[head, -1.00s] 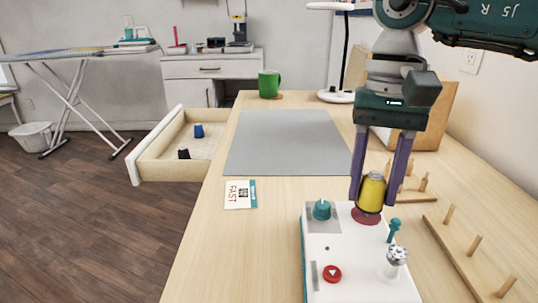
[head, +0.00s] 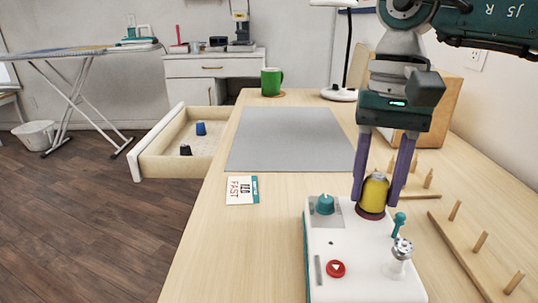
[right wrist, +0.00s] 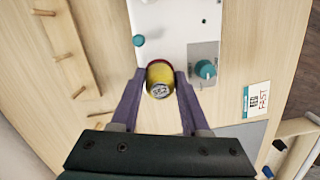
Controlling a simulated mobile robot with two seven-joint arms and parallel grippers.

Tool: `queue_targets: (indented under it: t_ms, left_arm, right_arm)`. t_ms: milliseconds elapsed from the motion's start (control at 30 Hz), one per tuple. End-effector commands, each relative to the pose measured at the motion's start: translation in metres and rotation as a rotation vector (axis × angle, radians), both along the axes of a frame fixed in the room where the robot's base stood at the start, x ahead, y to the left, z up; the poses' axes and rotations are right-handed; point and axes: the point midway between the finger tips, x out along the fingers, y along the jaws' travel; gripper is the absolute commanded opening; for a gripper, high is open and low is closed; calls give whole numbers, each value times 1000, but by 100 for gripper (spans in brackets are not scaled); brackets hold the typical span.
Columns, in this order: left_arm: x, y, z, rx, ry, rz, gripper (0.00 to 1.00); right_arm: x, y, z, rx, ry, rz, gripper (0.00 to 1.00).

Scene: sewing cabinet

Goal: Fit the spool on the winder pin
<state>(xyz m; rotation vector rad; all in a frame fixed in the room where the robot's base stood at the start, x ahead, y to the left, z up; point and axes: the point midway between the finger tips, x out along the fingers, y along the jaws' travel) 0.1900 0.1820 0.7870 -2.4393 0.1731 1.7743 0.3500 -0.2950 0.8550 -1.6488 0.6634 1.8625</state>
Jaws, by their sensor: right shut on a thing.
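The yellow spool (head: 374,190) is held upright between the fingers of my right gripper (head: 378,196), at the back right of the white winder (head: 350,248). A dark red rim (head: 371,213) shows around the spool's bottom; I cannot tell if it belongs to the spool or the winder. The winder pin is hidden, and whether the spool sits around it cannot be told. In the right wrist view the spool (right wrist: 159,80) shows its labelled top end, with a finger on each side. My left gripper is out of view.
The winder carries a teal knob (head: 325,205), a red button (head: 335,269), a teal lever (head: 398,222) and a metallic knob (head: 402,248). Wooden peg racks (head: 468,262) stand close on the right. A card (head: 242,190) and grey mat (head: 288,140) lie left and behind.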

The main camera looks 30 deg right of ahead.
Motion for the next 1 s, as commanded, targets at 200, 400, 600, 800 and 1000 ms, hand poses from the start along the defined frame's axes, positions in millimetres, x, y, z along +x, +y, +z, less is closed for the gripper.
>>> queue_targets:
  t_ms: [200,400,600,800,1000]
  left_arm:
    - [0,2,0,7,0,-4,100]
    - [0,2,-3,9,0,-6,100]
    - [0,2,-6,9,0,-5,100]
    - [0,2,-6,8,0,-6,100]
    - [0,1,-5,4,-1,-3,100]
  right_arm:
    - [0,0,0,0,0,0,0]
    - [0,0,-3,0,0,0,0]
    - [0,0,-6,0,0,0,0]
    - [0,0,-5,0,0,0,55]
    - [0,0,-5,0,0,0,77]
